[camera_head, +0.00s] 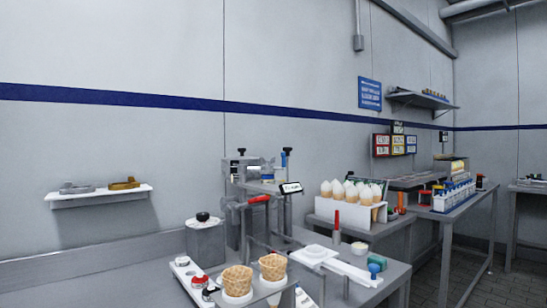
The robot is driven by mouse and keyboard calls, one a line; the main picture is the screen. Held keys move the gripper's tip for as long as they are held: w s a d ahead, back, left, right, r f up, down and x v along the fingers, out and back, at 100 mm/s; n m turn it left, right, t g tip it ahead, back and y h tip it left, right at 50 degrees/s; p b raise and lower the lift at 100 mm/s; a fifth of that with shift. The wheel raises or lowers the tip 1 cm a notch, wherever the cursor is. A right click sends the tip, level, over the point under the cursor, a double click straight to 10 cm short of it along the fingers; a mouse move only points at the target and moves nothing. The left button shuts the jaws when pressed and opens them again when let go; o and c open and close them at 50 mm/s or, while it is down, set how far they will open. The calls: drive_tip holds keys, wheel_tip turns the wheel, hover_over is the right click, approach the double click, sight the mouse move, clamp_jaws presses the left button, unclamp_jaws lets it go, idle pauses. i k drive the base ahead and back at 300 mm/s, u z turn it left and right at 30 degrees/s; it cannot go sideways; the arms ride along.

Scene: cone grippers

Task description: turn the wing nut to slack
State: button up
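A grey metal machine (255,195) stands on the bench in the middle of the view. It has black knobs (241,152) on top, a blue-topped post (287,158) and a red lever (248,203). I cannot pick out the wing nut for certain; parts this small do not show clearly. Two waffle cones (237,280) sit upright in white holders at the front of the bench. My gripper is not in view.
A white rack of cream-topped cones (350,195) stands right of the machine. A wall shelf (100,197) is at far left. The bench's left part (90,275) is clear.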

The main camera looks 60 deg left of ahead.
sight(262, 160)
drive_tip(key=i, duration=0.7)
drive_tip(key=u, duration=2.55)
